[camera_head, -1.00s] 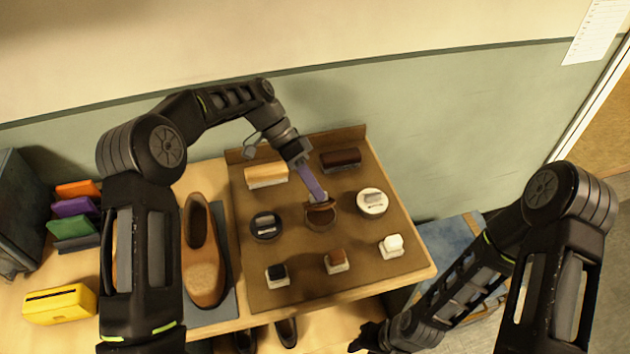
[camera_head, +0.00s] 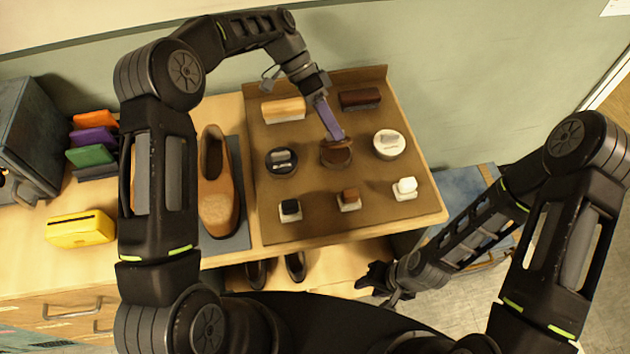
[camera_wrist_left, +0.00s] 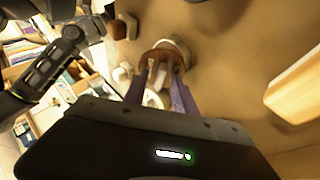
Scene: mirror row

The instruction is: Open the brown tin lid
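The brown tin (camera_head: 336,158) stands in the middle of the brown board, its dark brown top partly showing. Its brown lid (camera_head: 342,143) is at my left gripper's fingertips, tilted and a little off the tin; I cannot tell whether its edge still touches the rim. My left gripper (camera_head: 338,138) reaches down from behind with purple fingers. In the left wrist view the fingers (camera_wrist_left: 162,72) close on the raised grip of the brown lid (camera_wrist_left: 163,58), with the pale tin side (camera_wrist_left: 182,46) beyond. My right gripper (camera_head: 378,282) hangs low, off the board's front; its fingers are unclear.
On the board (camera_head: 300,225) stand a black tin (camera_head: 281,160), a white tin (camera_head: 390,144), two brushes (camera_head: 283,109) (camera_head: 360,98) and small daubers (camera_head: 348,199) in front. A brown shoe (camera_head: 217,185) lies left. The wall rises close behind the board.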

